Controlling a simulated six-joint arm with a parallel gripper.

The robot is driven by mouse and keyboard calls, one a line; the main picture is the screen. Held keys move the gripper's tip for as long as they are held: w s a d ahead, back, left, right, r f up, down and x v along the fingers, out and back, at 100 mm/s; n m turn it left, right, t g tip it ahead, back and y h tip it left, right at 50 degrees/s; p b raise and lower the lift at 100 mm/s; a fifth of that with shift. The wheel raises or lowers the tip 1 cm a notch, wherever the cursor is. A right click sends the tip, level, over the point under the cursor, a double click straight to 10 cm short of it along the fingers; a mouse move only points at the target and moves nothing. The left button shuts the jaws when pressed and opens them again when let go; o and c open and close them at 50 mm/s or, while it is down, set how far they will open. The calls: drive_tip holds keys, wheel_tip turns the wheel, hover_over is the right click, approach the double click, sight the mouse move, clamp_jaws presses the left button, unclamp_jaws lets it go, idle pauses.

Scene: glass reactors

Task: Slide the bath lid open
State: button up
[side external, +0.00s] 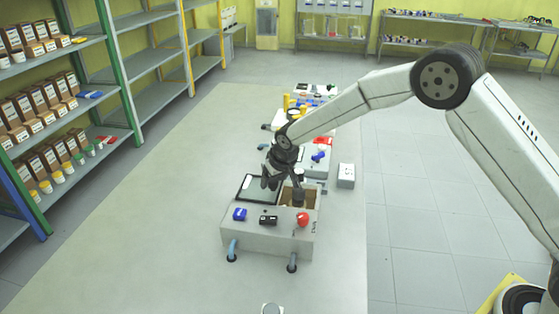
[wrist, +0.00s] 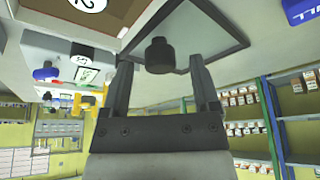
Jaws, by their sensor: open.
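The bath (side external: 265,240) is a pale grey box with a blue knob (side external: 239,214), a black switch and a red knob (side external: 303,219) on its front part. Its lid (side external: 250,190) is a dark-framed glass pane on the left of the top. In the wrist view, the lid (wrist: 228,38) carries a round black handle (wrist: 159,56). My gripper (side external: 284,186) is over the bath; in the wrist view its open fingers (wrist: 161,68) stand either side of the handle, with gaps visible. A brown area (side external: 290,191) shows on the right of the bath's top.
More devices with coloured parts (side external: 312,140) stand behind the bath on the long bench (side external: 150,215). A small white box (side external: 346,176) is at right. Shelves of boxes and bottles stand far left. The bench left of the bath is clear.

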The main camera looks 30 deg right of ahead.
drive_tip(key=v, duration=0.7)
drive_tip(key=shift+s+d+r, duration=0.1)
drive_tip(key=shift+r, duration=0.05)
idle(0.4)
drive_tip(key=s+d, duration=0.3)
drive_tip(key=s, duration=0.6)
drive_tip(key=s+d+g, duration=0.1)
drive_tip(key=s+d, duration=0.2)
drive_tip(key=s, duration=0.6)
drive_tip(key=s+d+f+g, duration=0.1)
drive_tip(key=s+d, duration=0.3)
drive_tip(key=s, duration=0.6)
